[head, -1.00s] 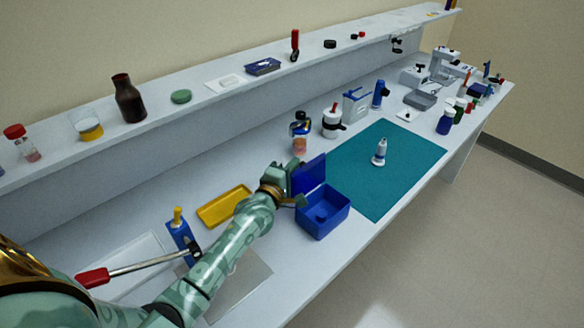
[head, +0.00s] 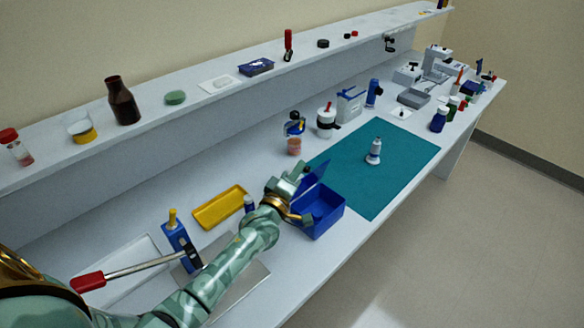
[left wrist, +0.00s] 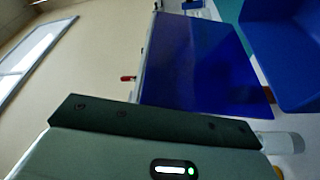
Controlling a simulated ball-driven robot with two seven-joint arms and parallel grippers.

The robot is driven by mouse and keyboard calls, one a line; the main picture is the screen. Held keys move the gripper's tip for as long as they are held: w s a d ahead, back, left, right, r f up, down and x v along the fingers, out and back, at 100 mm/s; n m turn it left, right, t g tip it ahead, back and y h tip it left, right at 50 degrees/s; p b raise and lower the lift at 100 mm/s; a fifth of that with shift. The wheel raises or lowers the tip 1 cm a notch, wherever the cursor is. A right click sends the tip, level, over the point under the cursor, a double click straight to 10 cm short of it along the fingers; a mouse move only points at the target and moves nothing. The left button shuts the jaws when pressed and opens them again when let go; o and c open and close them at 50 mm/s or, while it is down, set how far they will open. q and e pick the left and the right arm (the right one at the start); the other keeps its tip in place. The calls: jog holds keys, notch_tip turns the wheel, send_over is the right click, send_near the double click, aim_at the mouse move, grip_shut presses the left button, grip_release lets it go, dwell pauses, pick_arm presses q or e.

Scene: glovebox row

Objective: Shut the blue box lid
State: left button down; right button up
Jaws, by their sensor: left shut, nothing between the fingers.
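The blue box (head: 325,222) stands near the front of the bench, left of the teal mat. Its lid (head: 311,184) is part-way open, tilted up over the box interior. My left gripper (head: 288,184) is at the back-left side of the lid, shut and empty, touching or very close to it; the exact contact is hidden. In the left wrist view the lid (left wrist: 200,65) fills the area above the gripper body, and the box (left wrist: 288,50) is at upper right. My right gripper is not in view.
Bare bench lies in front of the mat.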

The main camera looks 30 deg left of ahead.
aim_at(321, 167)
pick_arm(q)
jog(key=d+m, duration=0.1)
jog(key=d+m+t, duration=0.1)
jog(key=m, duration=0.1)
jog(key=shift+s+d+f+h+b, duration=0.2)
jog(key=shift+s+h+b, duration=0.1)
jog(key=shift+s+b, duration=0.1)
jog(key=m, duration=0.1)
jog(key=d+m, duration=0.1)
jog(key=d+m+h+b, duration=0.1)
jog(key=shift+s+f+m, duration=0.3)
jog(key=shift+s+f, duration=0.05)
jog(key=shift+f, duration=0.05)
jog(key=shift+s+d+f+m+t+h+b, duration=0.2)
jog(key=shift+d+f+m+h+b, duration=0.35)
jog(key=shift+m, duration=0.5)
jog(key=shift+s+d+f+m+t+h+b, duration=0.1)
jog(key=shift+s+d+f+m+h+b, duration=0.25)
jog(key=shift+d+m, duration=0.55)
jog(key=shift+s+d+f+m+t+h+b, duration=0.1)
jog(key=shift+d+f+m+h+b, duration=0.4)
jog(key=shift+m, duration=0.75)
jog(key=shift+a, duration=0.15)
jog(key=s+a+p, duration=0.2)
jog(key=s+a, duration=0.1)
jog(key=s, duration=0.9)
jog(key=shift+s+f, duration=0.25)
jog(key=shift+s, duration=0.15)
jog(key=shift+s+f, duration=0.1)
